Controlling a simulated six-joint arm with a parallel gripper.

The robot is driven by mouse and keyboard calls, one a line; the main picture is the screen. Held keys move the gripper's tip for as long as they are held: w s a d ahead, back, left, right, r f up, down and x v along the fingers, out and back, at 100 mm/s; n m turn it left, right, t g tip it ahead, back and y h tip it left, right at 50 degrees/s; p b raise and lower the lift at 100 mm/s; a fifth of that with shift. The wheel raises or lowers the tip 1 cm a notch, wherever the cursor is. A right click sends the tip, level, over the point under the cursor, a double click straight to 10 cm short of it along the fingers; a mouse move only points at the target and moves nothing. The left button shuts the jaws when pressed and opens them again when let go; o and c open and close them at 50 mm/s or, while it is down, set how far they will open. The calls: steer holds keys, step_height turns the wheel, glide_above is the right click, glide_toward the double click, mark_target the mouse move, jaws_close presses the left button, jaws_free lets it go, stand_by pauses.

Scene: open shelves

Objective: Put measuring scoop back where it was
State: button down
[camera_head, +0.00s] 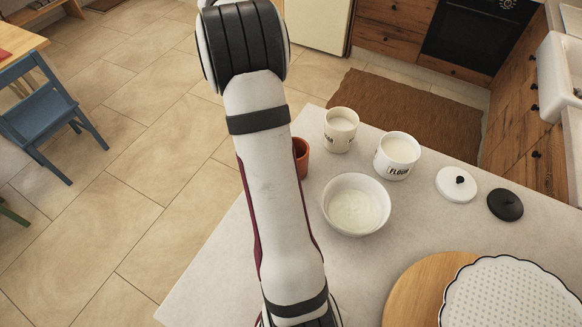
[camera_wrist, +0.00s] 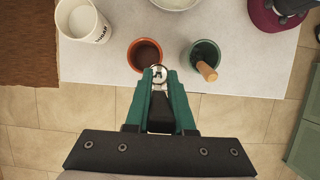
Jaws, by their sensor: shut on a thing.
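In the wrist view my gripper (camera_wrist: 159,79) is shut on the measuring scoop (camera_wrist: 159,72); only a small shiny metal part of it shows between the teal fingertips. The fingertips are at the near rim of an orange-brown pot (camera_wrist: 136,46) with a dark brown inside. Whether the scoop touches the pot cannot be told. In the head view this pot (camera_head: 303,158) is partly hidden behind my arm, and my gripper is hidden. The sugar canister (camera_head: 341,143) and flour canister (camera_head: 398,172) stand open, showing white contents. A white bowl (camera_head: 340,222) holds something white.
A dark green cup (camera_wrist: 194,49) with a wooden handle sticking out stands right of the pot. A maroon object (camera_wrist: 265,18) is farther right. A white lid (camera_head: 448,187), a black lid (camera_head: 507,205), a round wooden board (camera_head: 405,295) and a scalloped white piece (camera_head: 515,290) lie on the counter (camera_head: 215,285).

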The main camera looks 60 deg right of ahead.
steer(key=s+d+f, duration=0.1)
steer(key=f, duration=0.4)
steer(key=s+d+f, duration=0.2)
steer(key=f, duration=0.4)
steer(key=shift+s, duration=0.25)
steer(key=shift+d, duration=0.1)
steer(key=shift+f, duration=0.15)
steer(key=c, duration=0.8)
jaws_free()
steer(key=shift+o, duration=0.2)
